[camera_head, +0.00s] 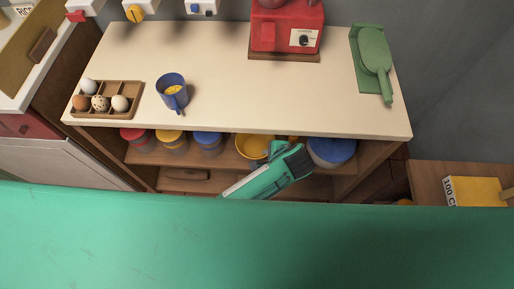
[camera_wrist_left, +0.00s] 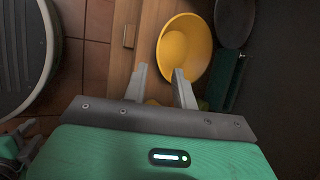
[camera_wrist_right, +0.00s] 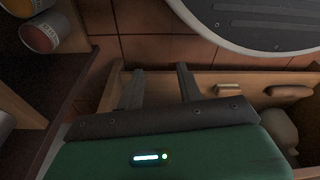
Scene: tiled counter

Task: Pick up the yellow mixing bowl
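The yellow mixing bowl (camera_head: 250,146) sits on the shelf under the counter, between a blue-lidded jar and a large blue-lidded container. It shows large in the left wrist view (camera_wrist_left: 184,50), its open side facing the camera. My left gripper (camera_head: 268,152) reaches into the shelf opening beside the bowl. In the left wrist view its fingers (camera_wrist_left: 159,70) are apart; the right finger overlaps the bowl's near rim. I cannot tell whether they touch. My right gripper (camera_wrist_right: 160,72) is open and empty near an open drawer, seen only in the right wrist view.
Red, yellow and blue jars (camera_head: 171,141) stand left of the bowl; the large blue container (camera_head: 332,150) stands close right. The counter edge (camera_head: 240,131) overhangs the shelf.

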